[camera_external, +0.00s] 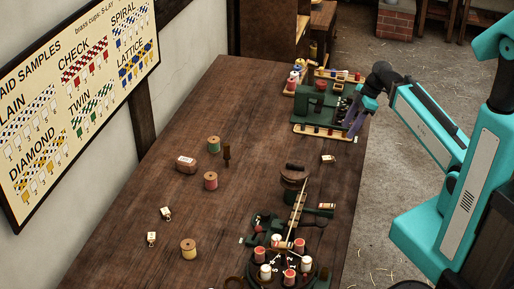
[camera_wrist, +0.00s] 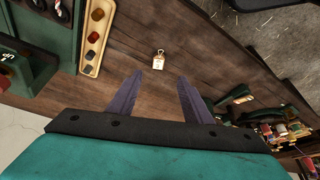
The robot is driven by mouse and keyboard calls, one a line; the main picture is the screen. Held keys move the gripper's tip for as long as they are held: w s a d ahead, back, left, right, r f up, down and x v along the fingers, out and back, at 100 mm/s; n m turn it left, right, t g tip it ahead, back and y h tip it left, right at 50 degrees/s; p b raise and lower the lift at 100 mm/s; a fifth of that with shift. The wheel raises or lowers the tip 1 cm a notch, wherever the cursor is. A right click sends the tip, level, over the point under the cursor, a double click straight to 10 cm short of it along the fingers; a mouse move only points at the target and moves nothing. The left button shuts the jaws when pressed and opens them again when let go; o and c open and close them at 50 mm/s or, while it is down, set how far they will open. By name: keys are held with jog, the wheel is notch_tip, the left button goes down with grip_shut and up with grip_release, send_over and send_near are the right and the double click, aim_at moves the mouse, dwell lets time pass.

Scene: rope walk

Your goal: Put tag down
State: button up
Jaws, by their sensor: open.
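A small pale tag (camera_external: 328,159) with a metal fitting lies on the dark wooden table (camera_external: 190,115), near its right edge. In the wrist view the tag (camera_wrist: 158,61) lies on the bare wood, just beyond the fingertips and centred between them. My gripper (camera_external: 357,120) is above the table's right edge, by the green machine, farther up the picture than the tag. In the wrist view my gripper (camera_wrist: 158,80) has its two purple fingers apart with nothing between them. Two more tags (camera_external: 166,213) (camera_external: 152,238) lie at the table's left.
The green machine (camera_external: 312,100) stands beside my gripper, with a wooden bobbin tray (camera_external: 322,131) in front. A round braiding machine (camera_external: 285,262) with several bobbins stands at the near end. Spools (camera_external: 213,144) stand mid-table. Bare wood surrounds the tag.

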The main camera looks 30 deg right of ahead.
jog(key=p, duration=0.2)
send_near(330, 157)
jog(key=shift+s+x, duration=0.25)
jog(key=shift+x, duration=1)
jog(key=shift+f, duration=0.1)
jog(key=shift+p+x, duration=1.1)
jog(key=shift+x, duration=0.3)
jog(key=shift+p+x, duration=0.3)
jog(key=shift+x, duration=0.8)
jog(key=shift+w, duration=0.15)
grip_shut()
